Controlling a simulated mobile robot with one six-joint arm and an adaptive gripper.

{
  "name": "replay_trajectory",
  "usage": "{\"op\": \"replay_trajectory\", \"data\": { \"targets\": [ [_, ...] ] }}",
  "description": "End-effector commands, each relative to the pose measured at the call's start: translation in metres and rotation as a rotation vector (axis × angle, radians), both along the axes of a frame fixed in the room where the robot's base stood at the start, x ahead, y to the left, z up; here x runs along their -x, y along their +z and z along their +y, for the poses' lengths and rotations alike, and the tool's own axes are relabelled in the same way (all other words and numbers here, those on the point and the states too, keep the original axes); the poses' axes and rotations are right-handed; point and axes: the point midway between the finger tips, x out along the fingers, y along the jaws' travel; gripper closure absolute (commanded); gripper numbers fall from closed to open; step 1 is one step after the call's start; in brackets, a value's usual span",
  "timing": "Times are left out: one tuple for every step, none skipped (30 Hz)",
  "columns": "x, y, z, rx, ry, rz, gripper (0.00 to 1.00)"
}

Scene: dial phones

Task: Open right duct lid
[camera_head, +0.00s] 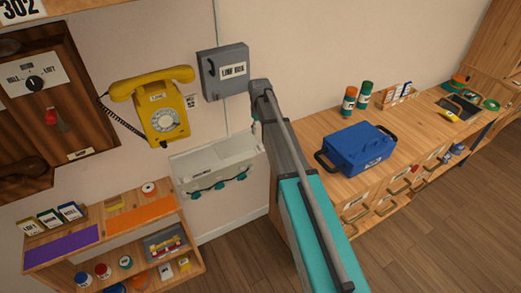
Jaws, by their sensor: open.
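I cannot clearly make out a right duct lid in this view. A pale grey open-topped wall trough (212,166) with several dark teal fittings along its lower front hangs below the grey line box (223,72). I cannot tell whether this trough is the duct. My teal and grey arm runs from the bottom right of centre up to beside the line box. It hides the wall and floor behind it, just right of the trough. My gripper does not show clearly; the arm hides the area where it may be.
A yellow dial phone (163,118) hangs left of the line box. A low shelf (112,243) stands below it. At right a wooden bench (310,143) carries a blue case (358,149), bottles and tools. Bare wooden floor (430,235) shows at lower right.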

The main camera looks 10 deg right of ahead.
Motion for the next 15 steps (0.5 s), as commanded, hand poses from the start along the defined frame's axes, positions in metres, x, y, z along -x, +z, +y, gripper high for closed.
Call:
{"op": "replay_trajectory", "data": {
  "targets": [
    [0.0,-0.008,0.0,0.0,0.0,0.0,0.46],
    [0.0,-0.011,0.0,0.0,0.0,0.0,0.46],
    [0.0,-0.014,0.0,0.0,0.0,0.0,0.46],
    [0.0,-0.016,0.0,0.0,0.0,0.0,0.46],
    [0.0,-0.018,0.0,0.0,0.0,0.0,0.46],
    [0.0,-0.021,0.0,0.0,0.0,0.0,0.46],
    [0.0,-0.023,0.0,0.0,0.0,0.0,0.46],
    [0.0,-0.026,0.0,0.0,-0.001,0.0,0.46],
    [0.0,-0.029,0.0,0.0,-0.001,0.0,0.46],
    [0.0,-0.031,-0.001,0.0,-0.001,0.0,0.46],
    [0.0,-0.033,-0.001,0.0,-0.001,0.0,0.46],
    [0.0,-0.036,-0.001,0.0,-0.001,0.0,0.46],
    [0.0,-0.039,-0.001,0.0,-0.001,0.0,0.46],
    [0.0,-0.041,-0.001,0.0,-0.001,0.0,0.46],
    [0.0,-0.044,-0.001,0.0,-0.001,0.0,0.46]
  ]
}}
